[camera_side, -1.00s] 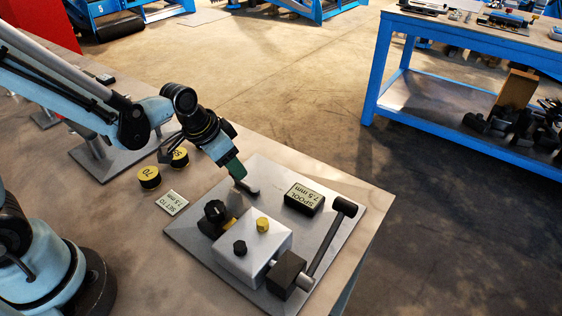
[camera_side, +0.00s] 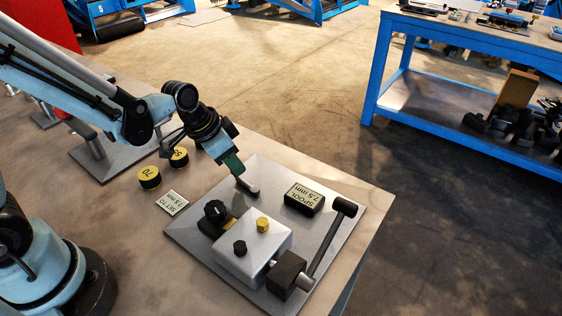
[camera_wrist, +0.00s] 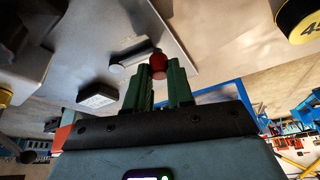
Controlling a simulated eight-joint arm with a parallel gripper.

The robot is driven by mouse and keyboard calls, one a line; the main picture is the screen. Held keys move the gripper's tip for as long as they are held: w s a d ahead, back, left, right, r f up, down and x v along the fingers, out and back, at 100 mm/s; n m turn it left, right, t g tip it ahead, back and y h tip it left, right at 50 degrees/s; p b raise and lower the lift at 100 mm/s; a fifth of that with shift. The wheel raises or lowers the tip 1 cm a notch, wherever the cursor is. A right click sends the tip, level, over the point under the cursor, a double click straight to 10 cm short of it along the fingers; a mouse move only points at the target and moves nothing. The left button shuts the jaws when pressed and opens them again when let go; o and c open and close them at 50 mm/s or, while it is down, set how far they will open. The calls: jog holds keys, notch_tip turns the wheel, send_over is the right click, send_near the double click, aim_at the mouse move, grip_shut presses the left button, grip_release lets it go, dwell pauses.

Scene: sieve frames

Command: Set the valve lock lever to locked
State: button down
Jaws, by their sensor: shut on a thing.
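The lock lever is a short grey bar (camera_side: 248,190) lying low over the grey base plate (camera_side: 190,240). In the wrist view the bar (camera_wrist: 130,55) leads to a red knob (camera_wrist: 158,66) at its end. My gripper (camera_side: 237,174) is at the far left end of the bar in the side view. Its green fingers (camera_wrist: 159,72) close around the red knob from both sides in the wrist view. The fingers hide the knob in the side view. I see no readable locked mark.
A white valve block (camera_side: 253,252) with knobs stands on the plate. A long black handle (camera_side: 327,243) rises at its right. A black SPOOL block (camera_side: 304,198) is right of the lever. Yellow-topped discs (camera_side: 149,176) and a SET TO card (camera_side: 172,203) lie left.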

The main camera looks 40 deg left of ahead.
jog(key=m, duration=0.1)
jog(key=w+m+h, duration=0.1)
jog(key=w+m, duration=0.1)
jog(key=m, duration=0.1)
jog(key=shift+w+d+g, duration=0.2)
jog(key=shift+d+g, duration=0.1)
jog(key=shift+g, duration=0.1)
jog(key=m, duration=0.2)
jog(key=w+d+m+g+h, duration=0.1)
jog(key=shift+w+m, duration=0.3)
jog(key=shift+m, duration=0.1)
jog(key=d+m+g, duration=0.1)
jog(key=m, duration=0.1)
jog(key=w+d+m, duration=0.1)
jog(key=m, duration=0.1)
jog(key=shift+w+g+h, duration=0.2)
jog(key=shift+g+h, duration=0.2)
jog(key=shift+w+d+m+g, duration=0.15)
jog(key=shift+d+m+g, duration=0.25)
jog(key=shift+m, duration=0.55)
jog(key=shift+w+d+m+g, duration=0.1)
jog(key=shift+d+m+g, duration=0.3)
jog(key=shift+m, duration=0.55)
jog(key=shift+d, duration=0.15)
jog(key=c, duration=1)
grip_release()
